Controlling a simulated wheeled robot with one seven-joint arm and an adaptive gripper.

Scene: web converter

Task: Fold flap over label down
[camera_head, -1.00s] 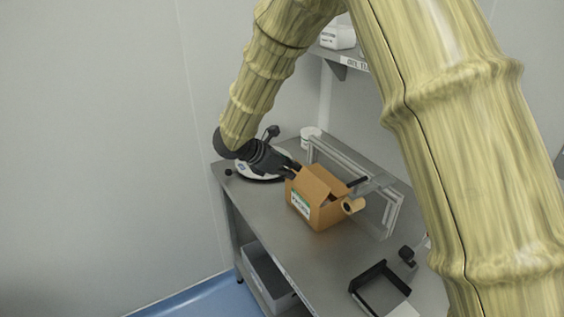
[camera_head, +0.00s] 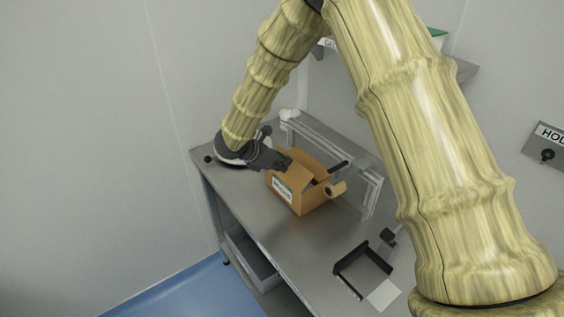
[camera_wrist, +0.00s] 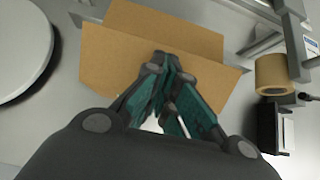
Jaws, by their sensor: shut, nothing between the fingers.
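An open cardboard box (camera_head: 304,200) stands on the metal table, with a white and green label (camera_head: 282,189) on its front side. One flap (camera_head: 297,177) stands raised and tilted on the label side. In the wrist view, brown flap panels (camera_wrist: 118,58) spread ahead of the fingers. My gripper (camera_head: 284,162) is at the box's upper left edge, by the raised flap. In the wrist view my gripper (camera_wrist: 163,62) has its fingertips together over the cardboard, with nothing between them. I cannot tell whether they touch it. The label is hidden in the wrist view.
A round white scale or plate (camera_wrist: 22,48) lies left. A black tray (camera_head: 362,262) is at the front right. The table front is clear.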

